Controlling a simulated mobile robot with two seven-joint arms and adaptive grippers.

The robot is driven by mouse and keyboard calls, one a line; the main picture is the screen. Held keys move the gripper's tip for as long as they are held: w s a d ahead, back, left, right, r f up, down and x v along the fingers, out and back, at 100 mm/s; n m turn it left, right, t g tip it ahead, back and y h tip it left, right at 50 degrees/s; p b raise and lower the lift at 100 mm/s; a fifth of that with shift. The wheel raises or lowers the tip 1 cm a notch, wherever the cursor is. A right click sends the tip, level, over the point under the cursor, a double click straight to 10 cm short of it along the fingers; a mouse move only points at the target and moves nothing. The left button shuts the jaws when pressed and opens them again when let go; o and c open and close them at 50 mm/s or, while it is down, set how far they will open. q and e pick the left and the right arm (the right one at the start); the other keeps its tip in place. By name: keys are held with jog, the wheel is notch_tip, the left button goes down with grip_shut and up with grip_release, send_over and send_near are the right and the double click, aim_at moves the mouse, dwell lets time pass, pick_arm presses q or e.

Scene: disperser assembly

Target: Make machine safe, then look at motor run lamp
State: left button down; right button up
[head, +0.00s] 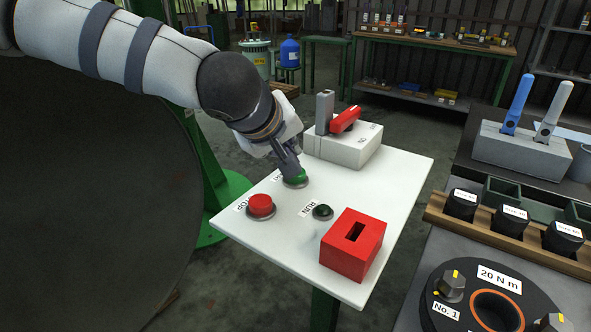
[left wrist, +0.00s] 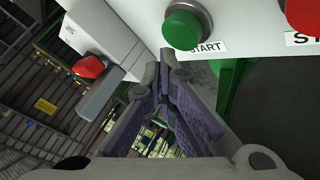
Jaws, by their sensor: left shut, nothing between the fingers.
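My left gripper (head: 291,167) is shut and empty, fingers pointing down at the green START button (head: 297,180) on the white panel (head: 400,180). In the left wrist view its fingertips (left wrist: 161,72) appear just below the START button (left wrist: 183,28); I cannot tell whether they touch it. The red STOP button (head: 261,204) is in front and left. The RUN lamp (head: 323,212) looks dark green and unlit. A grey-white switch box (head: 345,150) with a red handle (head: 345,119) and an upright grey lever (head: 324,112) stands at the panel's back. My right gripper is out of view.
A red box with a slot (head: 353,246) sits at the panel's front right corner. To the right, a bench holds black labelled caps (head: 461,204), a round 20 N m fixture (head: 440,310) and a grey block with two upright handles (head: 525,150).

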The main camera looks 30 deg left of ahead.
pick_arm(q)
jog(key=shift+f, duration=0.1)
dwell(0.5)
jog(key=shift+f, duration=0.35)
jog(key=shift+f, duration=0.95)
dwell(0.7)
jog(key=shift+r, duration=1.35)
jog(key=shift+r, duration=0.1)
jog(key=shift+r, duration=2.4)
